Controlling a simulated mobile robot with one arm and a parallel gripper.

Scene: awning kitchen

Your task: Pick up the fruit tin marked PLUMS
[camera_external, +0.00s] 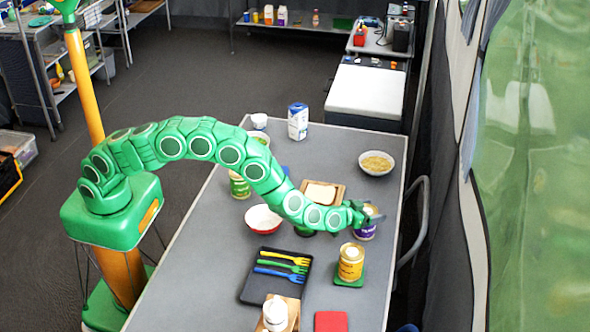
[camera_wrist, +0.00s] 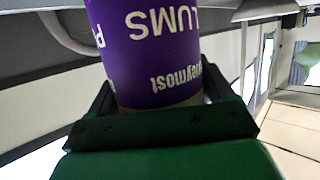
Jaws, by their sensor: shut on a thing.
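The fruit tin marked PLUMS (camera_wrist: 150,40) has a purple label and fills the top middle of the wrist view. Its lettering reads upside down there, with "LUMS" showing. In the external view the tin (camera_external: 366,231) is at the right side of the table, partly hidden by my gripper (camera_external: 366,213). My gripper (camera_wrist: 160,95) is shut on the tin, with a dark finger on either side of it. I cannot tell whether the tin's base touches the table.
A yellow-labelled tin (camera_external: 351,262) stands on a green mat just in front. A black tray (camera_external: 250,290) with coloured forks, a red-and-white bowl (camera_external: 263,219) and a wooden board (camera_external: 337,191) lie to the left. A bowl of grain (camera_external: 376,163) is behind. The table's right edge is close.

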